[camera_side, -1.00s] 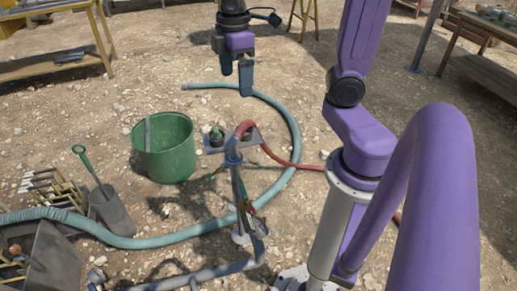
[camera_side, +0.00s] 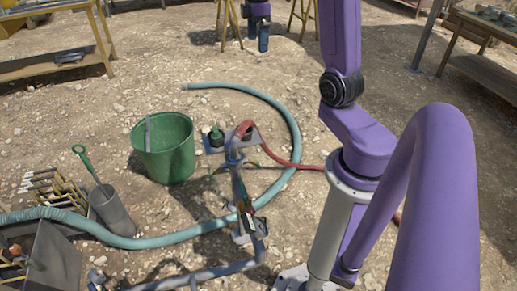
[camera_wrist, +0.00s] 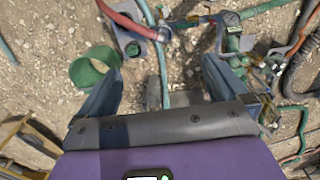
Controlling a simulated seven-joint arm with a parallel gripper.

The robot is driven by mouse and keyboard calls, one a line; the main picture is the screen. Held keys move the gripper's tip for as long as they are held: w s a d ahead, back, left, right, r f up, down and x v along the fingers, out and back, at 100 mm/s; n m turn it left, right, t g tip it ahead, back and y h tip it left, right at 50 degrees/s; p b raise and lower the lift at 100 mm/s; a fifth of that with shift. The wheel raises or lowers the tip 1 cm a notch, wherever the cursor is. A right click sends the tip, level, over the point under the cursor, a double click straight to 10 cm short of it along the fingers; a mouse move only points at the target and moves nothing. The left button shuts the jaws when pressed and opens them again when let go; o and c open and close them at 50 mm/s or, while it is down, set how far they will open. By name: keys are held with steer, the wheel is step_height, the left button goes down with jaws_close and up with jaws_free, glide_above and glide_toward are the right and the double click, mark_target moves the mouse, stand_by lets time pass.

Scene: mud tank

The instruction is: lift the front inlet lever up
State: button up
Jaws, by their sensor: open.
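A grey pipe assembly (camera_side: 240,190) stands upright on the gravel at the middle of the side view. Small red and green parts (camera_side: 247,208) sit low on it; I cannot tell which of them is the front inlet lever. My gripper (camera_side: 257,40) hangs near the top edge of the side view, well away from the pipework and touching nothing. In the wrist view its two fingers (camera_wrist: 160,92) are spread wide with nothing held between them. Pipework with a round gauge (camera_wrist: 230,18) and green fittings (camera_wrist: 233,43) shows beyond the right finger.
A green bucket (camera_side: 165,150) stands left of the pipework. A teal hose (camera_side: 294,130) curves around it, and a red hose (camera_side: 285,163) runs toward my base. A grey container (camera_side: 112,213) stands at left. Wooden benches (camera_side: 55,50) are at the back. Gravel behind the pipework is open.

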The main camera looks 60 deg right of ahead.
mark_target(258, 163)
steer(key=f, duration=5.6)
steer(key=shift+d+f, duration=0.15)
steer(key=shift+d, duration=0.05)
steer(key=c, duration=1.5)
steer(key=shift+c, duration=0.2)
